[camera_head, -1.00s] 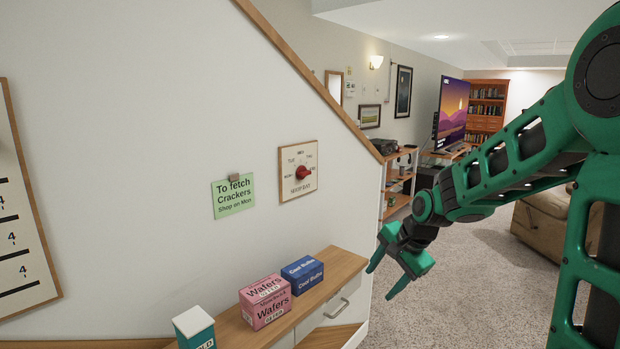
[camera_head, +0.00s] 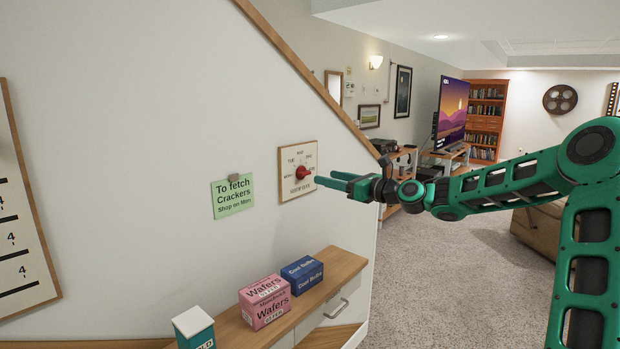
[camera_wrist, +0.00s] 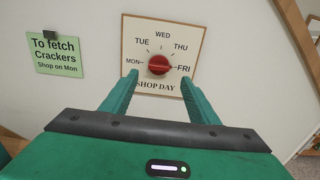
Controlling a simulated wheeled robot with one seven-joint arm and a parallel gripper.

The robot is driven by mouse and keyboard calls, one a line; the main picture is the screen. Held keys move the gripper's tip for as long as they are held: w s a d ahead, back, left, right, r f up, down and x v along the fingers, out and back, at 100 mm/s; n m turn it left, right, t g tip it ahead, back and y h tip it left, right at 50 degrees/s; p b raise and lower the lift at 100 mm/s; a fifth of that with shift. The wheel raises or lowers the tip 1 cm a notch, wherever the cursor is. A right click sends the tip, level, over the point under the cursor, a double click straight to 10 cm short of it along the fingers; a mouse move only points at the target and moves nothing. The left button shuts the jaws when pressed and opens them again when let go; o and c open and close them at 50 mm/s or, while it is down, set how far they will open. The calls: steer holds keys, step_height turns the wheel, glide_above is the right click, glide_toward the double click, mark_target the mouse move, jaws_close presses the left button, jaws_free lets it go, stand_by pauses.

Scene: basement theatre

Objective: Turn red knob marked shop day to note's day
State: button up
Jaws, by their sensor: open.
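The red knob (camera_head: 303,174) sits at the middle of a square, wood-framed SHOP DAY dial (camera_head: 298,192) on the white wall. In the wrist view the knob (camera_wrist: 158,64) is ringed by MON, TUE, WED, THU and FRI, MON at left and FRI at right. Which day it points to is too small to tell surely. The green note (camera_head: 233,197), clipped left of the dial, reads "To fetch Crackers, Shop on Mon". My gripper (camera_head: 326,181) is open and empty, pointing at the dial. In the wrist view its fingers (camera_wrist: 160,80) lie either side of and below the knob, apart from it.
A wooden shelf (camera_head: 342,262) below the dial holds a pink wafers box (camera_head: 265,303), a blue box (camera_head: 302,277) and a teal carton (camera_head: 194,328). A sloping wooden rail (camera_head: 310,75) edges the wall. Carpet lies open at right.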

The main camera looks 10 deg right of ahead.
mark_target(307, 173)
steer(key=x, duration=0.9)
steer(key=shift+s, duration=0.1)
steer(key=c, duration=0.9)
steer(key=shift+d, duration=0.15)
steer(key=shift+c, duration=0.7)
